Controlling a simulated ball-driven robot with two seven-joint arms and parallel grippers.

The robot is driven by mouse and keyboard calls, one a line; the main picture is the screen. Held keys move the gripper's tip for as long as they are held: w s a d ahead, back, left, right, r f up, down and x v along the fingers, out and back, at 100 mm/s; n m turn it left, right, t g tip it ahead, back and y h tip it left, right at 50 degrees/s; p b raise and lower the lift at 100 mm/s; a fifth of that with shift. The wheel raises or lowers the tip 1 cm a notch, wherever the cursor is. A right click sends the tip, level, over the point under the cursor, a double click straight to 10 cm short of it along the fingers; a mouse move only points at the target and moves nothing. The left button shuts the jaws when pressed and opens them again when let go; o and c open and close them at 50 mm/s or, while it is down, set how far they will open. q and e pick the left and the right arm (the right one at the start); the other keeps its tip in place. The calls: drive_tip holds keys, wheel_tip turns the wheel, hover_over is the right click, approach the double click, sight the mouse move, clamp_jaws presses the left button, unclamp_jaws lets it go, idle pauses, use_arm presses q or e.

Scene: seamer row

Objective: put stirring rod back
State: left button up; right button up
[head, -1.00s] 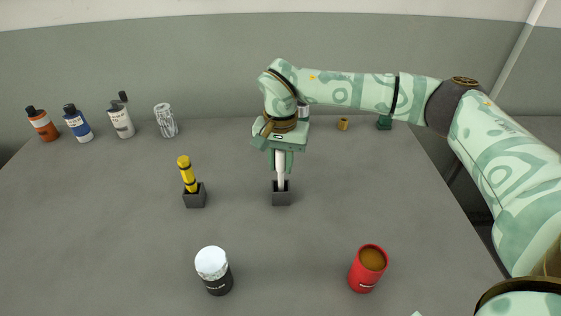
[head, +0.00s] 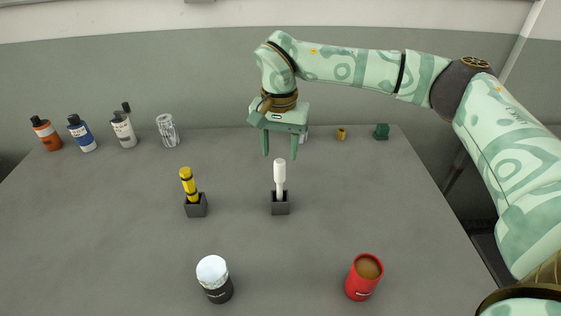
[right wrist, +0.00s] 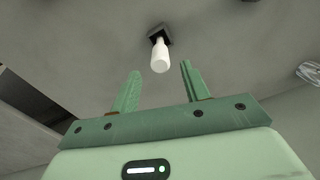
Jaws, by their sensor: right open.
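The white stirring rod (head: 280,177) stands upright in a small dark square holder (head: 280,208) near the middle of the table. My right gripper (head: 280,157) is open and empty, just above and behind the rod's top, clear of it. In the right wrist view the rod (right wrist: 160,55) and its holder (right wrist: 160,32) lie beyond the open fingers (right wrist: 158,80), apart from them. My left gripper is not in view.
A yellow and black rod (head: 188,184) stands in a second holder (head: 196,209) to the left. A white-topped black jar (head: 214,278) and a red cup (head: 364,277) stand in front. Several bottles, including a blue-labelled one (head: 82,133), line the back left.

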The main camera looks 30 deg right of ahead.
wheel_tip(320, 180, up, 4)
drive_tip(key=shift+r+p, duration=0.1)
drive_tip(key=shift+p, duration=0.25)
